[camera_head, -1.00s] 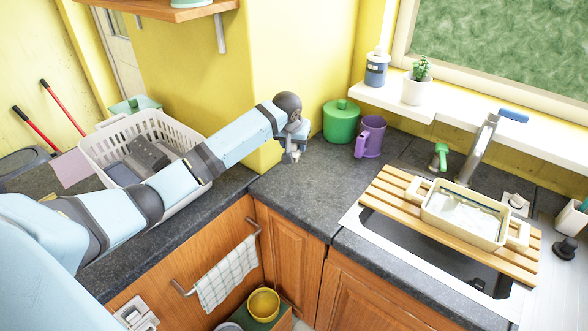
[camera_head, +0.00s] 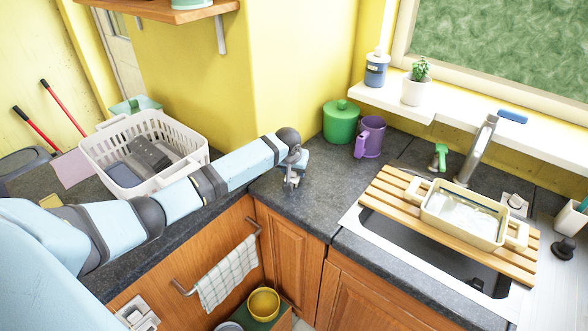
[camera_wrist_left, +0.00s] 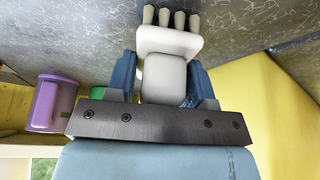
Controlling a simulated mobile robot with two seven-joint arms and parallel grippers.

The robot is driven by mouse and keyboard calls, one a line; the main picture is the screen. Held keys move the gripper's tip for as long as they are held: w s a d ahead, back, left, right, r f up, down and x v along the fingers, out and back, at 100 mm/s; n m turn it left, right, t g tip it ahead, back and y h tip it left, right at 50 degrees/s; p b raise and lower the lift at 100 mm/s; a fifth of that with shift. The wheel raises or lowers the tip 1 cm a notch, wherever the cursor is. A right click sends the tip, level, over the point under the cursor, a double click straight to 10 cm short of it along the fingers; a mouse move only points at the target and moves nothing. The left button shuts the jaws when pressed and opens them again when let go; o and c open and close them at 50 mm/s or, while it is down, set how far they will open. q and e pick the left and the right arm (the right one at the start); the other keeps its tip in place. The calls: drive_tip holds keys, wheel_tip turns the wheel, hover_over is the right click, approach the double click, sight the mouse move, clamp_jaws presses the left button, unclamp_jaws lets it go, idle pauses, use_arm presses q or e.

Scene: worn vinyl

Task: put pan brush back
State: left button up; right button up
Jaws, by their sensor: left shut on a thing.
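The pan brush (camera_wrist_left: 167,45) is a pale, whitish block with several stubby bristle tufts, seen at the top middle of the left wrist view. My left gripper (camera_wrist_left: 162,75) is shut on it, one blue finger on each side. In the head view my left gripper (camera_head: 291,176) is over the dark worktop by the inner corner, in front of the green pot. The pan brush (camera_head: 291,184) shows there only as a small pale shape under the gripper. I cannot tell whether it touches the worktop. My right gripper is not in view.
A green lidded pot (camera_head: 340,124) and purple mug (camera_head: 369,139) stand behind and right of the gripper. A cream basin (camera_head: 463,229) sits on a slatted wooden rack (camera_head: 392,207) over the sink. A white basket (camera_head: 190,143) is at left. The worktop (camera_head: 308,203) around the gripper is clear.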

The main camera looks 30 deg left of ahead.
use_arm(q)
drive_tip(key=o, duration=0.9)
drive_tip(key=shift+f, duration=0.15)
drive_tip(key=shift+c, duration=0.2)
drive_tip(key=shift+s+r, duration=0.1)
drive_tip(key=shift+r, duration=0.35)
drive_tip(key=v, duration=1.1)
drive_tip(key=shift+r, duration=0.25)
